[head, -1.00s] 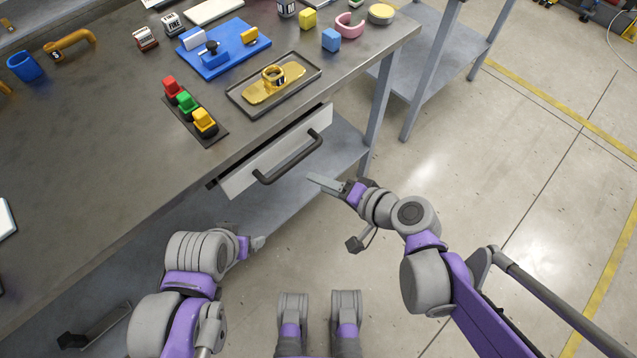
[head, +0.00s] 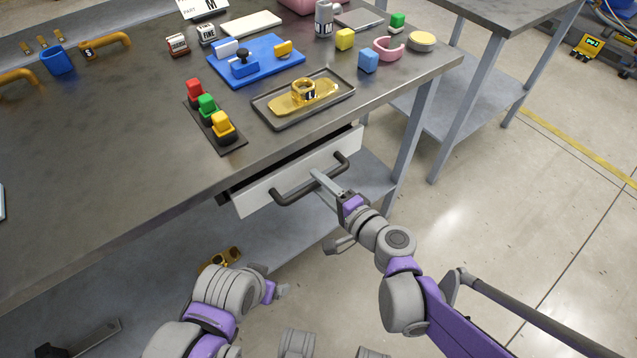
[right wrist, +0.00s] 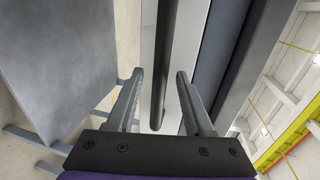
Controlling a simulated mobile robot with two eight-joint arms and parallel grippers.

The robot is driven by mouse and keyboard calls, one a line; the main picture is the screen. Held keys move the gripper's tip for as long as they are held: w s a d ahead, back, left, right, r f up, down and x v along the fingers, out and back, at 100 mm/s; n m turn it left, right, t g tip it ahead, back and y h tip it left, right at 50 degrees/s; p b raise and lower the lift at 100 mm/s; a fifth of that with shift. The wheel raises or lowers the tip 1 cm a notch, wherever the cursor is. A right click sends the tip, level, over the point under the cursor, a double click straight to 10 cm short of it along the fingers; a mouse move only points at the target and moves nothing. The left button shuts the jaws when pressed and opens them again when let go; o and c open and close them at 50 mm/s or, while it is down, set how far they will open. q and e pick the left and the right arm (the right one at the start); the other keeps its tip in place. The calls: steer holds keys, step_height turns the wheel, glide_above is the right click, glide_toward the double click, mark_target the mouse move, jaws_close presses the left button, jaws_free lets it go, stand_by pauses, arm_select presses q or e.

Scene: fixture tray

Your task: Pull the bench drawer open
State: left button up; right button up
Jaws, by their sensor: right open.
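The bench drawer (head: 255,195) has a white front and stands slightly out from under the bench top, with a dark gap above it. Its dark bar handle (head: 297,190) runs along the front. My right gripper (head: 318,177) is open at the handle. In the right wrist view the handle (right wrist: 166,60) passes between the two open fingers (right wrist: 160,75), with space on both sides. The drawer front (right wrist: 190,50) lies behind it. My left gripper (head: 280,291) is low, below the bench edge and away from the drawer; its jaws are too small to read.
On the bench top (head: 110,165) stand a dark tray (head: 262,108) with a gold part, a strip of coloured blocks (head: 208,107) and a blue board (head: 225,72). A lower shelf (head: 130,285) lies under the drawer.

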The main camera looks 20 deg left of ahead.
steer(key=shift+w+a+f, duration=0.15)
steer(key=shift+w+a, duration=0.2)
steer(key=shift+a, duration=0.15)
jaws_close()
stand_by(1.2)
